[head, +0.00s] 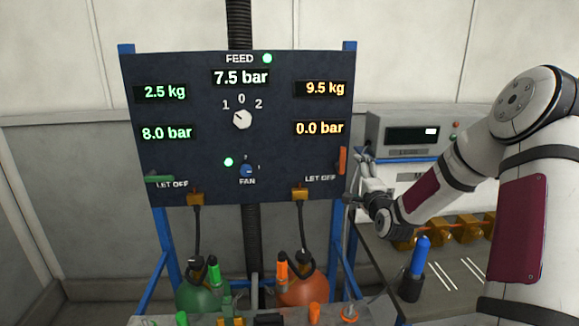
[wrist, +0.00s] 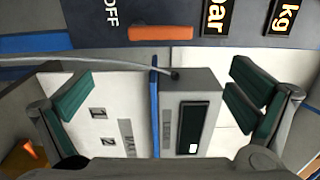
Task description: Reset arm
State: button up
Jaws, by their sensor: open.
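My arm comes in from the right in the head view. My gripper (head: 360,178) is just right of the dark control panel (head: 195,70), near the orange let-off lever (head: 342,160). In the wrist view my gripper (wrist: 160,98) has its two green-padded fingers wide apart with nothing between them. The orange lever (wrist: 160,33) shows beyond the fingers, apart from them. In the head view that lever stands upright, while the green let-off lever (head: 160,179) lies level. The feed knob (head: 242,119) points toward 1. The fan knob (head: 246,170) is blue.
A green tank (head: 200,294) and an orange tank (head: 303,290) stand below the panel. A grey instrument box (head: 400,128) is behind my gripper, above a bench with brass fittings (head: 468,228) and a blue-handled tool (head: 421,252). The wall left of the panel is clear.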

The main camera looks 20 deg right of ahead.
jog(key=s+a+r+n+g+y, duration=0.1)
jog(key=s+a+r+n+g, duration=0.25)
jog(key=a+n, duration=0.4)
jog(key=s+a+r+n+g+y, duration=0.25)
jog(key=s+a+n, duration=0.25)
jog(key=a, duration=0.6)
jog(key=s+a+r+n+g, duration=0.1)
jog(key=s+a+n+g, duration=0.1)
jog(key=s, duration=0.7)
jog(key=s+a+r+n+g+y, duration=0.1)
jog(key=s+a+n, duration=0.3)
jog(key=s, duration=0.6)
jog(key=s+a+r+n+g, duration=0.1)
jog(key=s+a+n+g, duration=0.2)
jog(key=s, duration=0.7)
jog(key=shift+s+a+r, duration=0.15)
jog(key=shift+a+r, duration=0.1)
jog(key=shift+a, duration=1)
jog(key=shift+y, duration=0.25)
